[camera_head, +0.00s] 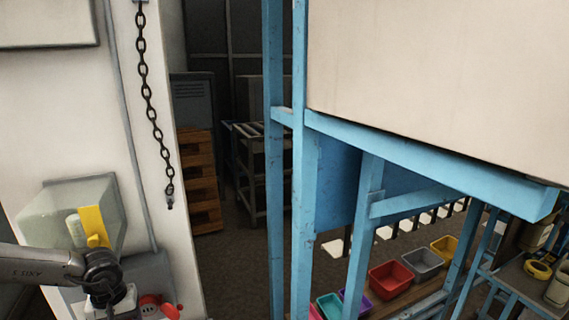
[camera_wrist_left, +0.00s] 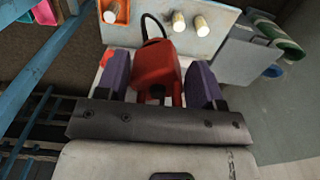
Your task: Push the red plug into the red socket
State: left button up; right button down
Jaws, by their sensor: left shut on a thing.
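In the left wrist view, my left gripper (camera_wrist_left: 158,78) has its two purple fingers shut on the red plug (camera_wrist_left: 155,68), one on each side. A dark cable loops up behind the plug. Another red piece (camera_wrist_left: 115,12) shows at the top edge of that view, apart from the plug; I cannot tell whether it is the red socket. In the head view my left arm comes in at the lower left, and its wrist hides much of the gripper. Red parts (camera_head: 150,301) show just right of it; I cannot tell plug from socket there. My right gripper is not in view.
A pale panel (camera_wrist_left: 222,62) with light round pegs (camera_wrist_left: 199,24) lies beyond the plug. Blue (camera_wrist_left: 273,71) and green (camera_wrist_left: 288,47) parts are at its right. A blue frame (camera_head: 302,160) and colored bins (camera_head: 390,279) stand to the right in the head view.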

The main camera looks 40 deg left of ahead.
pick_arm(q)
jog(key=w+d+f+m, duration=0.4)
jog(key=d+f, duration=1.1)
jog(key=d, duration=0.2)
jog(key=w+d+r+m, duration=0.1)
jog(key=w+d+m, duration=0.15)
jog(key=d, duration=0.65)
jog(key=w+d+r+m, duration=0.15)
jog(key=w+d, duration=0.25)
jog(key=d, duration=0.6)
jog(key=w+d+r+m, duration=0.2)
jog(key=w+d+r, duration=0.1)
jog(key=d+r, duration=0.4)
jog(key=w+d+r+m, duration=0.2)
jog(key=w+d+r, duration=0.2)
jog(key=r, duration=0.5)
jog(key=d, duration=0.2)
jog(key=shift+d+r, duration=0.35)
jog(key=shift+r, duration=0.05)
